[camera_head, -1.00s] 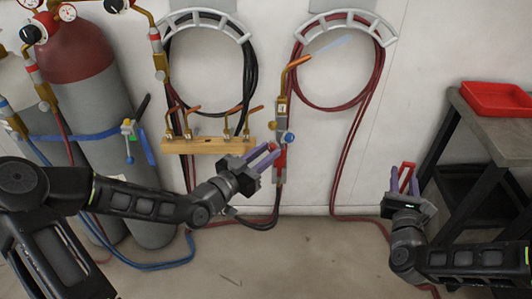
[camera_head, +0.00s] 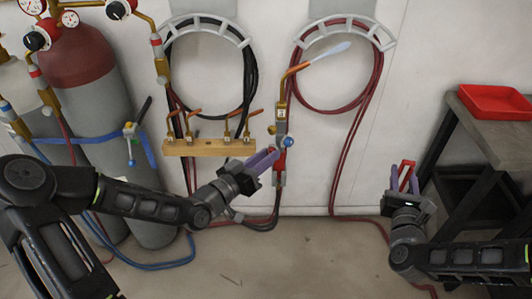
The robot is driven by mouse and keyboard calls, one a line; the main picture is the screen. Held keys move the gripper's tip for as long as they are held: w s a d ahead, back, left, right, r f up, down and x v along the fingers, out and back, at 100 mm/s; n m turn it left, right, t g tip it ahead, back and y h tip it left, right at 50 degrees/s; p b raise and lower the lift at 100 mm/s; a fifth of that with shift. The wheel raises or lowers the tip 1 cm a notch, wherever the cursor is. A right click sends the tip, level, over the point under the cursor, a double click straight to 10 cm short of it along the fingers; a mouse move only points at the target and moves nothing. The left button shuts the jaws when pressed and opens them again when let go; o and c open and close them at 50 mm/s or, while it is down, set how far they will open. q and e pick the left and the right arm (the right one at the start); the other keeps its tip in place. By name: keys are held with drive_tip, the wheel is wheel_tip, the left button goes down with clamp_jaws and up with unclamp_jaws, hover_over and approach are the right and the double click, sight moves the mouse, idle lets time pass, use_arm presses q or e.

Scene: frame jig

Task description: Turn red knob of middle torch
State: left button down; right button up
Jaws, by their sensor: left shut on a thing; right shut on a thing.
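The middle torch (camera_head: 281,113) stands upright against the wall, with a copper tip bent up to the right and a pale flame (camera_head: 330,51) at its end. A blue knob (camera_head: 288,141) sticks out on its right side. My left gripper (camera_head: 273,154) is at the torch's lower left side, its purple fingers shut on the red knob, which they hide. The red part (camera_head: 281,164) of the torch shows just below the fingertips. My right gripper (camera_head: 404,181) is shut on a small red frame-like object (camera_head: 407,165), away to the right.
A wooden rack (camera_head: 205,148) with several copper tips is left of the torch. Hoses hang on two wall hangers (camera_head: 343,31). Gas cylinders (camera_head: 90,90) stand at the left. A bench (camera_head: 510,135) with a red tray (camera_head: 495,101) is at the right. Floor in front is clear.

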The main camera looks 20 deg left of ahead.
sight(408, 165)
use_arm(q)
drive_tip(key=c, duration=1.2)
unclamp_jaws()
use_arm(e)
wheel_tip(408, 165, up, 3)
drive_tip(key=p, duration=0.3)
drive_tip(key=shift+r, duration=0.2)
use_arm(q)
drive_tip(key=v, duration=1.2)
use_arm(e)
drive_tip(key=shift+f, duration=0.1)
use_arm(q)
drive_tip(key=shift+f, duration=0.1)
